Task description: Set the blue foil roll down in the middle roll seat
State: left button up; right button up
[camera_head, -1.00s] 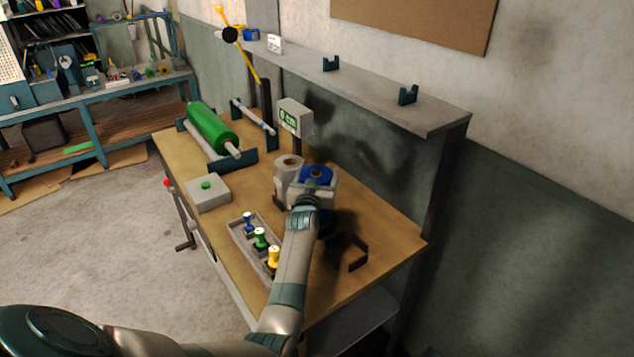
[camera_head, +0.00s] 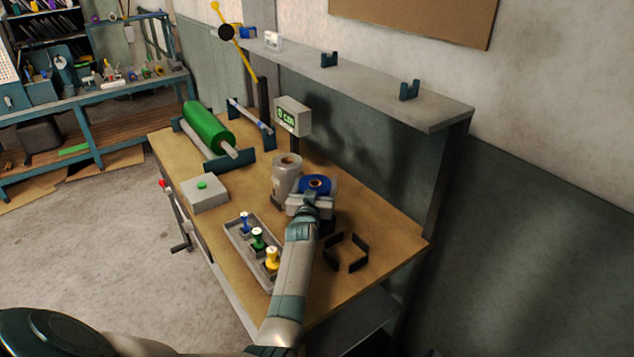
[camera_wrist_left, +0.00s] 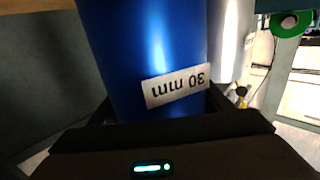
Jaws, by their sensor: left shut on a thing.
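The blue foil roll (camera_head: 316,183) stands upright on the bench, or just above it, beside the grey-white roll (camera_head: 287,170). My left gripper (camera_head: 311,204) is shut on it. In the left wrist view the blue roll (camera_wrist_left: 150,50) fills the space between the dark fingers, with an upside-down "30 mm" label. The middle roll seat is hidden behind the gripper and roll; I cannot tell whether the roll touches it. An empty dark roll seat (camera_head: 359,244) lies to the near right. My right gripper is not in view.
A tray (camera_head: 238,238) holds blue, green and yellow-topped stamps left of my forearm. A large green roll (camera_head: 208,127) lies in a stand at the back left. A display box (camera_head: 293,116) and a shelf (camera_head: 362,90) stand behind.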

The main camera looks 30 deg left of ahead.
pick_arm(q)
jog(key=o, duration=1.6)
jog(key=shift+f, duration=0.2)
jog(key=o, duration=0.5)
jog(key=shift+c, duration=0.2)
jog(key=shift+r, duration=0.1)
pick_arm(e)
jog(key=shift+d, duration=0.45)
pick_arm(q)
jog(key=shift+r, duration=0.2)
jog(key=shift+v, duration=0.85)
jog(key=b+v, duration=0.2)
jog(key=v, duration=0.8)
jog(key=shift+s, duration=0.2)
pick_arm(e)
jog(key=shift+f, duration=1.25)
pick_arm(q)
jog(key=shift+d, duration=0.1)
